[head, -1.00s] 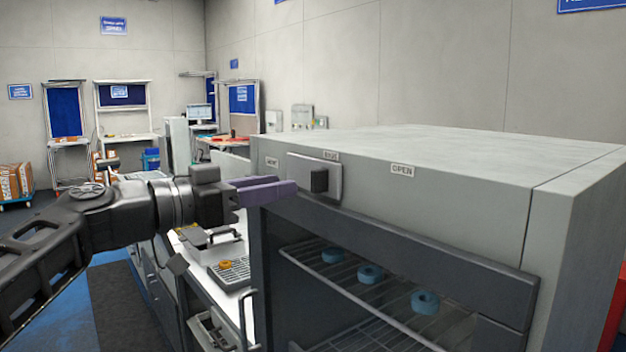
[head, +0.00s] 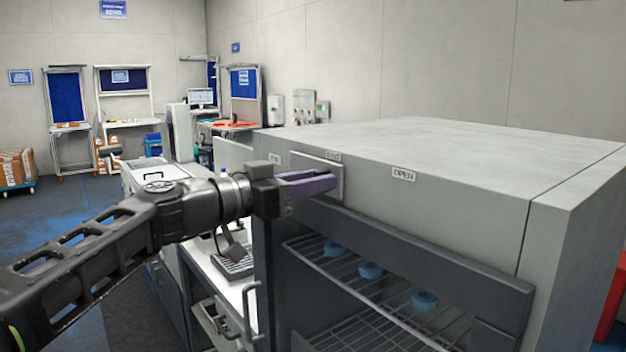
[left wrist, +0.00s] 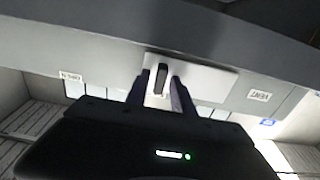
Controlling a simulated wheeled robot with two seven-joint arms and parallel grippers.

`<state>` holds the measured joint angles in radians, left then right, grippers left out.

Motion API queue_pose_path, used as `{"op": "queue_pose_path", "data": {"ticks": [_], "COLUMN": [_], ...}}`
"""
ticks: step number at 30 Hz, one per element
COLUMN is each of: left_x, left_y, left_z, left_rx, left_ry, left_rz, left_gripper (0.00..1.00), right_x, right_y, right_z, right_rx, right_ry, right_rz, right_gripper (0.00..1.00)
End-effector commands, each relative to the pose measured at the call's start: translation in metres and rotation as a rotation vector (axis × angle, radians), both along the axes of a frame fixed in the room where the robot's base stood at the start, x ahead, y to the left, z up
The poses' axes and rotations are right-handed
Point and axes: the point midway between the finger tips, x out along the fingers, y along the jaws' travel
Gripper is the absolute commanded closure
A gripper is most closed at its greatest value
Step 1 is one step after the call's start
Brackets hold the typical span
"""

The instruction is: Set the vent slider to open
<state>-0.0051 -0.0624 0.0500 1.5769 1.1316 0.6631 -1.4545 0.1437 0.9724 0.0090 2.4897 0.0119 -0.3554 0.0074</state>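The vent slider's light plate (head: 312,161) is on the upper front of the grey oven-like cabinet (head: 450,215). An "OPEN" label (head: 404,174) is to the plate's right in the head view. My left gripper (head: 330,183) is at the plate, and its purple fingers hide the slider knob in that view. In the left wrist view, the dark knob (left wrist: 161,80) stands between the two fingertips of my left gripper (left wrist: 158,84). The fingers are apart, with a gap visible beside the knob. Whether either finger touches it is hard to tell. My right gripper is not in view.
Below the slider, the cabinet's opening shows wire racks (head: 350,275) with blue rings (head: 424,299). A white counter (head: 240,290) with a tray stands to the left. Desks and boards stand at the back.

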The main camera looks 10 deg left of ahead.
Motion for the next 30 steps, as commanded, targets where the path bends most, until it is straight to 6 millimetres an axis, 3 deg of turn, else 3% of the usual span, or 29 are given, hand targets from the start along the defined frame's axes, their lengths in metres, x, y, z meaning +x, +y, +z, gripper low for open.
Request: {"op": "queue_pose_path", "data": {"ticks": [10, 30], "left_x": [-0.0002, -0.0002], "left_y": [0.0003, 0.0004], "left_z": [0.0002, 0.0003], "left_rx": [0.000, 0.000], "left_ry": [0.000, 0.000], "left_rz": [0.000, 0.000], "left_gripper": [1.00, 1.00], "right_x": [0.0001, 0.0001], "right_y": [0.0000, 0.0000], "right_z": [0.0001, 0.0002], "right_rx": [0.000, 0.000], "right_ry": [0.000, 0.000], "right_rz": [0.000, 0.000], "right_gripper": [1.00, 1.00]}}
